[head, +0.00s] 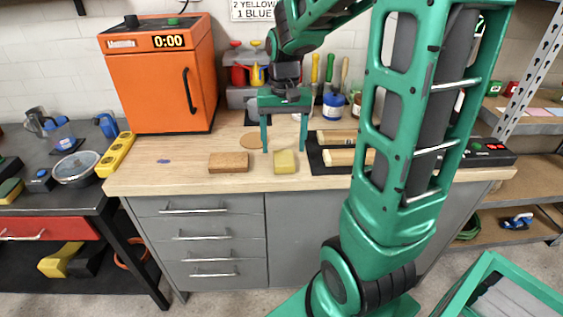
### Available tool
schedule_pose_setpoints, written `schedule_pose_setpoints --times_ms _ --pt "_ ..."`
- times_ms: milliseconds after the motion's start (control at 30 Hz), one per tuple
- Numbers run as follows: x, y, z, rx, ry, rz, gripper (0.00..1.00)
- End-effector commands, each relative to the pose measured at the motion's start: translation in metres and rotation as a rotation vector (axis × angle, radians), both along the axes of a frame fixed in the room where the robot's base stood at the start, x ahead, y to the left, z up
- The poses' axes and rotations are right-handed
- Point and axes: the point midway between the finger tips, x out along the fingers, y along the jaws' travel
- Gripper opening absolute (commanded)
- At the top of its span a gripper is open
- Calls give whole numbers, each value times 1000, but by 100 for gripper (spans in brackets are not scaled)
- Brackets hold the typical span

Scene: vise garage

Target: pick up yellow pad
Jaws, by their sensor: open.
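The yellow pad (285,162) lies on the wooden countertop near its front edge, in the middle of the head view. It is a small yellow block. My gripper (285,150) is open, its two green fingers pointing down with a wide gap between them. The fingertips are just above and behind the pad in the picture, one to each side of its line. I cannot tell the exact height of the fingertips over the countertop. Nothing is held between the fingers.
A brown block (229,162) lies left of the pad. A black mat (322,163) with wooden bars is close on the right. An orange oven-like box (158,80) stands back left. A round wooden disc (256,140) and tools in a blue pot (334,105) are behind.

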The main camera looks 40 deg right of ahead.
Motion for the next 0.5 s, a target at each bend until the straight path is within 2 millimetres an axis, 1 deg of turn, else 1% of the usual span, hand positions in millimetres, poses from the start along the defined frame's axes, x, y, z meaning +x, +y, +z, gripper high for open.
schedule_pose_setpoints --times_ms 33,100,200,333,500 --pt "-1 0 -8 1 4 0 69" --pt "-1 0 -19 1 5 0 69" --pt "-1 0 -31 1 3 0 69" --pt "-1 0 -38 0 2 0 69" --pt "-1 0 -39 1 1 0 69"
